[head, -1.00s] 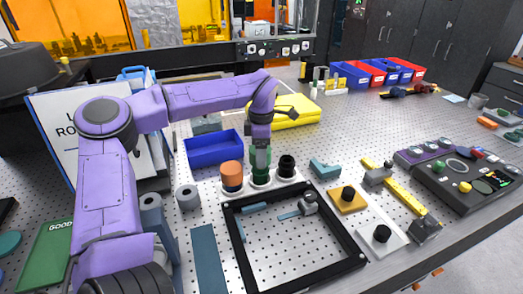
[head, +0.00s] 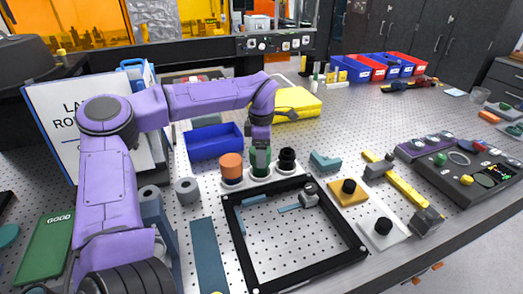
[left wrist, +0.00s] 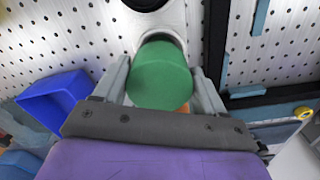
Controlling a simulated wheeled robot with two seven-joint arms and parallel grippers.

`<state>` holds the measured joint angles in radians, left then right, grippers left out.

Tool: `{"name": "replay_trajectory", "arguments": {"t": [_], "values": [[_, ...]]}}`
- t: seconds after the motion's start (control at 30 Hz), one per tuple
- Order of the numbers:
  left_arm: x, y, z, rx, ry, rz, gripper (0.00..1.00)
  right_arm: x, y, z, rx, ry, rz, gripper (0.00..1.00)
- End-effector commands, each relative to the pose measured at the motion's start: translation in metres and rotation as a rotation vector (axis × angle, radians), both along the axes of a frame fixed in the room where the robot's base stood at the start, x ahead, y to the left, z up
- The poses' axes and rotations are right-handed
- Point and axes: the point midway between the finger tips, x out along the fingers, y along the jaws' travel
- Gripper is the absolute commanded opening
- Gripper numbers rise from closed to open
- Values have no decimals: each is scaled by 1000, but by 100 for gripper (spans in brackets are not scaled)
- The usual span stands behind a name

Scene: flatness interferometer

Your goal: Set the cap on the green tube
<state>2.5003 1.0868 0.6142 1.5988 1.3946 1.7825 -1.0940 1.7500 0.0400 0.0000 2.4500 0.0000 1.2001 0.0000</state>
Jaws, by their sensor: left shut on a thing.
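My left gripper (head: 261,147) is shut on a green cylindrical cap (left wrist: 160,75), seen end-on between the two fingers in the left wrist view. In the head view the green of cap and tube (head: 261,161) runs together under the gripper, at the middle of a white holder (head: 236,186). I cannot tell whether the cap touches the tube or is seated on it. An orange-topped tube (head: 231,166) stands to the left in the holder, and a black one (head: 287,160) to the right. My right gripper is not in view.
A black square frame (head: 300,278) lies in front of the holder. A blue tray (head: 214,143) stands behind left, a yellow case (head: 297,103) behind right. A teal block (head: 325,161) lies to the right.

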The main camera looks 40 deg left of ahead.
Motion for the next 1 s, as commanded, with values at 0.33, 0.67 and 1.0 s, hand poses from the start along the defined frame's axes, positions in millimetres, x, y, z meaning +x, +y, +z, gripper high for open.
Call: {"name": "replay_trajectory", "arguments": {"t": [0.33, 0.67, 1.0], "values": [[0, 0, -1, 0, 0, 0, 100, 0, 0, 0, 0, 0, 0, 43], [1, 0, 11, 1, -3, 0, 100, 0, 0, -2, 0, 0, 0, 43], [0, 0, 87, 2, -2, 1, 100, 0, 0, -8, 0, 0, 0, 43]]}}
